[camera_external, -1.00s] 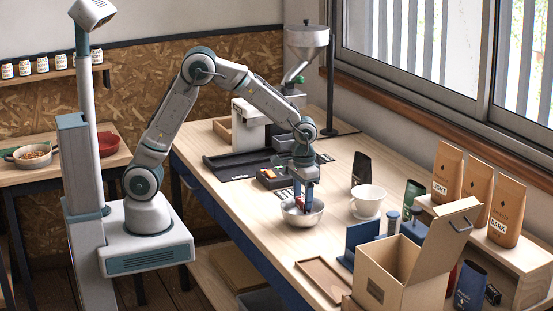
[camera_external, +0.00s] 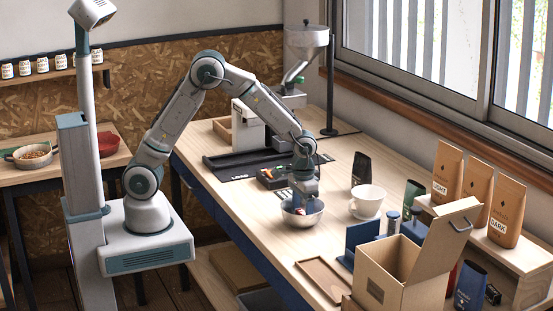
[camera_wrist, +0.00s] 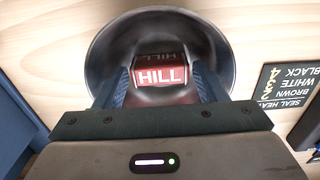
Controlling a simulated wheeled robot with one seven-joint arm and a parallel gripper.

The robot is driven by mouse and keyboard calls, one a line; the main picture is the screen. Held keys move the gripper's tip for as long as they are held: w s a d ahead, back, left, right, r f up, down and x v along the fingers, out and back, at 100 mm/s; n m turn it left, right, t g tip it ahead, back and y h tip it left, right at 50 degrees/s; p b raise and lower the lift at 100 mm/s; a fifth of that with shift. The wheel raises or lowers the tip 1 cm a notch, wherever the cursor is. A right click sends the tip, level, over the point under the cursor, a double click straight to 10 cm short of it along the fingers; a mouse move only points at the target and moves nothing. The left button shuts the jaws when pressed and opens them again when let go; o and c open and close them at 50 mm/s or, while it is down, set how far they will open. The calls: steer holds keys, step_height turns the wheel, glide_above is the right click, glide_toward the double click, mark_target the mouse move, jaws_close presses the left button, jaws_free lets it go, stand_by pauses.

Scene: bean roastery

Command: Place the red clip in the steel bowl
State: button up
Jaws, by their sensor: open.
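The steel bowl (camera_external: 314,217) stands on the wooden bench; the wrist view shows its round rim (camera_wrist: 101,50) around my fingers. The red clip (camera_wrist: 160,76), with white "HILL" lettering, is inside the bowl, low down. Its upper dark part shows against the bowl's far wall. My gripper (camera_wrist: 160,88) points down into the bowl with its two blue fingers apart, one on each side of the clip. I cannot tell whether either finger touches it. In the external view my gripper (camera_external: 302,205) hides most of the bowl's inside.
A white cup on a saucer (camera_external: 367,200) stands right of the bowl. A wooden tray (camera_external: 323,278) and an open cardboard box (camera_external: 390,270) are nearer. A black tray (camera_external: 235,165) and a small dark organizer (camera_external: 272,180) lie behind. A dark label card (camera_wrist: 285,95) lies beside the bowl.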

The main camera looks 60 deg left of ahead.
mark_target(302, 212)
step_height(302, 212, up, 12)
steer(key=s+a+r+t, duration=0.1)
steer(key=s+a+r, duration=0.4)
steer(key=s+a, duration=0.4)
steer(key=s+a+f+t, duration=0.1)
steer(key=s+a+t, duration=0.1)
steer(key=s+a, duration=0.7)
steer(key=s, duration=0.3)
steer(key=shift+f, duration=0.35)
